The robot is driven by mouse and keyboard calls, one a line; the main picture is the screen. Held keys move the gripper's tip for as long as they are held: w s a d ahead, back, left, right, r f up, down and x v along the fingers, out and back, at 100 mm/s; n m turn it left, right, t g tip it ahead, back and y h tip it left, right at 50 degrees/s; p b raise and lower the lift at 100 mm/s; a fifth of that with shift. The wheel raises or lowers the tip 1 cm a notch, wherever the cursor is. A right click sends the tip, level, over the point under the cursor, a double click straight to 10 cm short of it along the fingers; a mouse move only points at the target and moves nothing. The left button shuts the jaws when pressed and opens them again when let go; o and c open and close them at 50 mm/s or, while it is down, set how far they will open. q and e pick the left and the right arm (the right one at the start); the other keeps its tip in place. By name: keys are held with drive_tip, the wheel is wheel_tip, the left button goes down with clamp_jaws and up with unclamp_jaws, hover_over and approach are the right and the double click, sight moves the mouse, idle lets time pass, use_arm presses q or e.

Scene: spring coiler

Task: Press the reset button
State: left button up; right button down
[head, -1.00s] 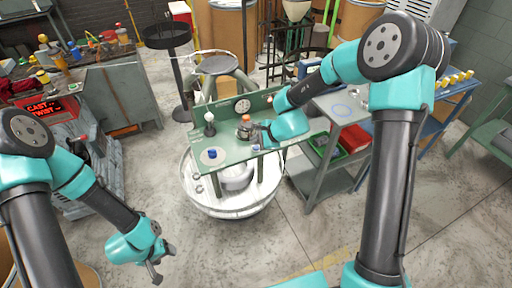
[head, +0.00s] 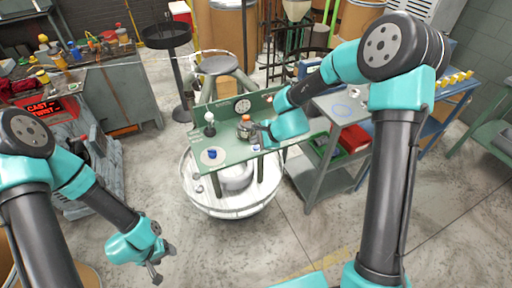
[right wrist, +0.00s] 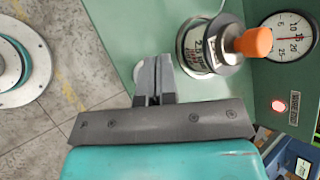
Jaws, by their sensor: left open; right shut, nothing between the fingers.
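In the right wrist view, a small red glowing round button (right wrist: 278,106) sits on the green upright panel beside a label plate too small to read; I cannot tell whether it is the reset button. My right gripper (right wrist: 154,82) is shut and empty, its tips over the green bench top, beside a metal cylinder (right wrist: 200,48) with an orange knob (right wrist: 255,42) and apart from the red button. In the head view my right gripper (head: 262,136) is at the right part of the bench. My left gripper (head: 160,264) is open and empty over the floor at lower left.
A dial gauge (head: 242,106) is on the panel. A white-knobbed lever (head: 209,119) and a blue piece (head: 213,154) on a pale disc stand on the bench's left. A grey cart (head: 330,175) with red and green trays stands to the right. Floor in front is clear.

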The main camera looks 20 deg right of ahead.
sight(256, 148)
drive_tip(key=shift+f, duration=0.1)
idle(0.7)
drive_tip(key=shift+f, duration=0.3)
drive_tip(key=shift+f, duration=0.4)
idle(0.8)
drive_tip(key=shift+r, duration=0.8)
drive_tip(key=shift+r, duration=0.1)
drive_tip(key=shift+r, duration=2.45)
drive_tip(key=shift+d+f, duration=0.1)
